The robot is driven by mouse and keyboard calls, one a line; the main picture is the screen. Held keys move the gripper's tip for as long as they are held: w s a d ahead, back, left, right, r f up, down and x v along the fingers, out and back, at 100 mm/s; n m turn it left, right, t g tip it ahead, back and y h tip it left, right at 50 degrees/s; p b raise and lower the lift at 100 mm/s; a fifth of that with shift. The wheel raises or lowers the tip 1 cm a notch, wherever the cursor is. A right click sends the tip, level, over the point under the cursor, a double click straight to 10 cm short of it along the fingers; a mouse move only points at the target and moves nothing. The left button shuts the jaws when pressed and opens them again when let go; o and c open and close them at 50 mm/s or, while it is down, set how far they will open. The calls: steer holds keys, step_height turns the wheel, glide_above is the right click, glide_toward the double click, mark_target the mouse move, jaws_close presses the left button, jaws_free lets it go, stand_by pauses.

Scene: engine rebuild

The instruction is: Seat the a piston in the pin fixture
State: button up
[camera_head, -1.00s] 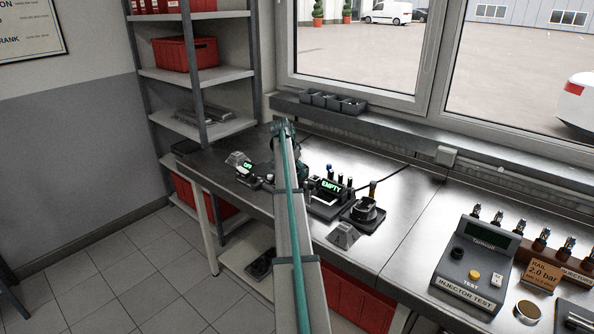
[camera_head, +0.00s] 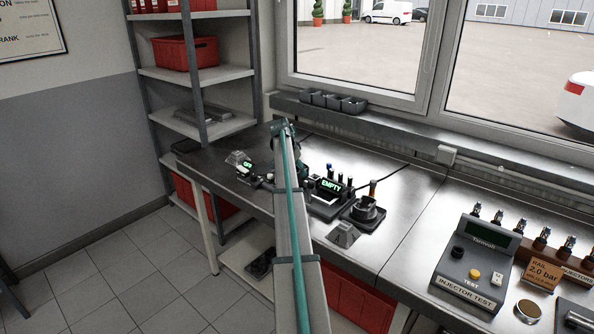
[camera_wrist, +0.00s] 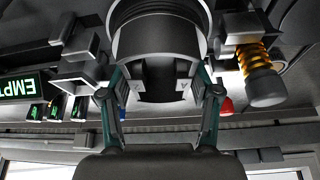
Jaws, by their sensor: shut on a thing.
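In the wrist view my gripper (camera_wrist: 160,92) is shut on a dark grey piston (camera_wrist: 158,38), with one finger on each side of it. The piston's round body fills the upper middle of that view, and its far end is cut off. In the head view my own arm hides the piston and most of the gripper. A dark fixture with a green EMPTY display (camera_head: 330,185) stands on the bench just right of my arm. The EMPTY display also shows at the left of the wrist view (camera_wrist: 22,88). I cannot tell whether the piston touches any fixture.
A dark stand with a round cup (camera_head: 367,209) is right of the EMPTY fixture. An orange spring tool (camera_wrist: 257,62) shows near the piston's right side. An OFF display unit (camera_head: 246,168) stands left of my arm.

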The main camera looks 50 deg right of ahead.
steer(key=shift+f+b, duration=0.3)
steer(key=shift+f, duration=0.35)
stand_by(0.7)
stand_by(0.4)
steer(key=o, duration=1.8)
steer(key=shift+r+p, duration=1.1)
steer(key=shift+r, duration=2)
